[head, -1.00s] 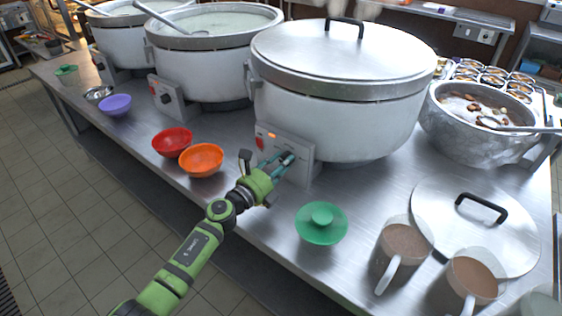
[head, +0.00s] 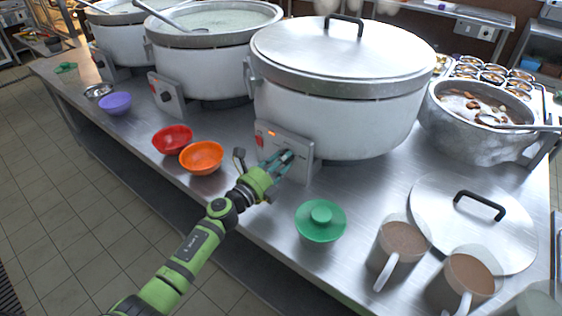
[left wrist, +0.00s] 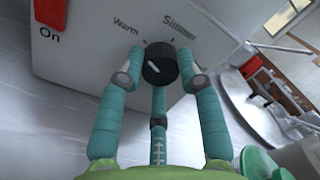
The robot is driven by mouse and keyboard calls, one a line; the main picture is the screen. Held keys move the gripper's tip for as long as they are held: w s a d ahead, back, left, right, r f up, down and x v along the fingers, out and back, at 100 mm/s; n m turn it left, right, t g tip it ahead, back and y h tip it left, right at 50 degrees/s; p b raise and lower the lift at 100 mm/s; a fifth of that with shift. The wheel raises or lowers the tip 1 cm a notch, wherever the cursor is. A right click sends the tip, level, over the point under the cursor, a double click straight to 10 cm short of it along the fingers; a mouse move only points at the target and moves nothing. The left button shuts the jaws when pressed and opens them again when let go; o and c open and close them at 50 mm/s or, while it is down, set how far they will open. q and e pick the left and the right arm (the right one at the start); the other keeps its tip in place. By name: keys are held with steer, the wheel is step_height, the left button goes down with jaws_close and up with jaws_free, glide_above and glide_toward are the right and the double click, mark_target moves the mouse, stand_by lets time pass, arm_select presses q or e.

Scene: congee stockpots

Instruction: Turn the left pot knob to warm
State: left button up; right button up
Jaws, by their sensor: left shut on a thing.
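The black knob (left wrist: 160,64) is on the pale control box (head: 299,166) at the front of the nearest, lidded pot (head: 335,113). My left gripper (head: 284,160) reaches that box. In the left wrist view its teal fingertips (left wrist: 161,62) are closed on both sides of the knob. The knob's face has a short slanted white mark. "Warm" (left wrist: 126,48) is printed left of the knob's top, and "Simmer" (left wrist: 179,28) above it to the right. I cannot tell exactly which label the mark lines up with. My right gripper is not in view.
A red switch (left wrist: 49,12) is beside "On". Red (head: 172,139) and orange (head: 202,157) bowls and a green lidded bowl (head: 320,221) stand near the arm. Two more pots (head: 215,55) stand farther back. Brown-filled mugs (head: 400,244) and a metal lid (head: 472,229) lie at right.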

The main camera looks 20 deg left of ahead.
arm_select(q)
steer(key=o, duration=1.1)
steer(key=shift+w+a+r, duration=0.2)
steer(key=shift+a+r, duration=0.1)
steer(key=shift+r, duration=0.1)
steer(key=shift+o, duration=0.2)
steer(key=v, duration=1.2)
steer(key=shift+f, duration=0.25)
